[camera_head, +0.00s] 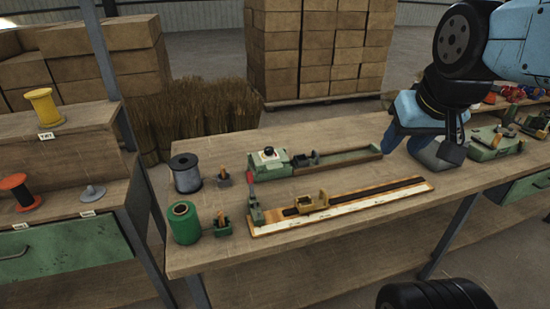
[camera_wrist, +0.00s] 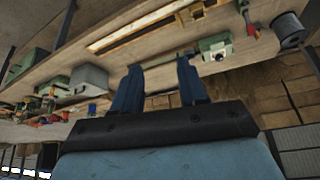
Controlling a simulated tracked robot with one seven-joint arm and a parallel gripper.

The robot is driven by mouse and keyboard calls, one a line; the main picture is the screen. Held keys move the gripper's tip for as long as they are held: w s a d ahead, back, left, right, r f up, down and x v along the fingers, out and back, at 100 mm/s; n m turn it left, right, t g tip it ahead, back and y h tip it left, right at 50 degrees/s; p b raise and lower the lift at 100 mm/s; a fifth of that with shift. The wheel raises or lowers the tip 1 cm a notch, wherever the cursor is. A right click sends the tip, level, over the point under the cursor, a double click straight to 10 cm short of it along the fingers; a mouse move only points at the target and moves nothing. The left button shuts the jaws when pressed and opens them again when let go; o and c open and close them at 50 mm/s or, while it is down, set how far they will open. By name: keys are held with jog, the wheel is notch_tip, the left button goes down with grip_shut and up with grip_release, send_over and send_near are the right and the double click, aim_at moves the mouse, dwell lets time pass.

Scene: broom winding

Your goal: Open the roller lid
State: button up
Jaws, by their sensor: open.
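A grey box-shaped cover (camera_head: 432,154), perhaps the roller lid, sits on the right part of the workbench (camera_head: 330,226), partly hidden behind my gripper. In the wrist view the grey cover (camera_wrist: 90,79) shows whole, just left of my fingers, and looks closed. My gripper (camera_head: 420,153) points down over the bench in front of the cover. In the wrist view my gripper (camera_wrist: 160,74) has its two dark blue fingers spread apart with nothing between them. I cannot tell any touch with the cover.
A green machine (camera_head: 494,148) stands right of the cover. A green-ended rail fixture (camera_head: 335,160) and a long flat jig (camera_head: 345,208) lie to the left. Grey (camera_head: 185,172) and green (camera_head: 183,222) spools stand at the left end. The bench front between jig and gripper is clear.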

jog(key=shift+o, duration=1.4)
jog(key=shift+w, duration=0.2)
jog(key=o, duration=0.6)
jog(key=w+a, duration=0.2)
jog(key=w, duration=0.5)
jog(key=shift+w+a+f+n, duration=0.25)
jog(key=shift+a+f+n, duration=0.05)
jog(key=shift+n, duration=0.1)
jog(key=n+g+y, duration=0.1)
jog(key=n, duration=0.1)
send_over(275, 167)
jog(key=s+d, duration=0.2)
jog(key=s, duration=0.4)
notch_tip(275, 167, down, 15)
jog(key=x, duration=1.3)
jog(key=shift+w+a+f, duration=0.15)
jog(key=shift+a+f, duration=0.05)
jog(key=shift+a, duration=0.1)
jog(key=shift+c, duration=0.3)
jog(key=c, duration=1.5)
